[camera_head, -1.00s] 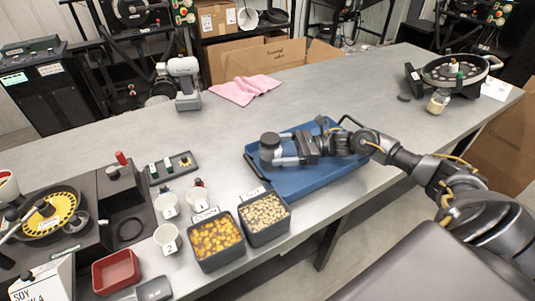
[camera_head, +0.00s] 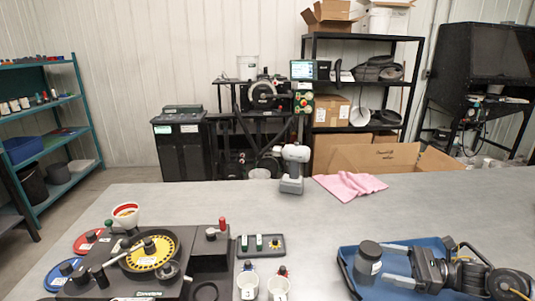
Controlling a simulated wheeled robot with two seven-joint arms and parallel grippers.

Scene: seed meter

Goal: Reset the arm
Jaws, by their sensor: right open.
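My right gripper (camera_head: 384,263) reaches in from the right, low over the blue tray (camera_head: 348,252). Its two light fingers are apart and point left. A dark-lidded jar (camera_head: 367,265) with a pale label stands upright at the fingertips, over the left part of the tray. I cannot tell whether the fingers touch it. My right arm runs off the lower right edge and covers much of the tray. My left gripper is not in view.
The seed meter with its yellow disc (camera_head: 152,252) stands at the lower left. White cups (camera_head: 247,285) are at the front edge of the view. The middle of the table (camera_head: 320,225) is clear.

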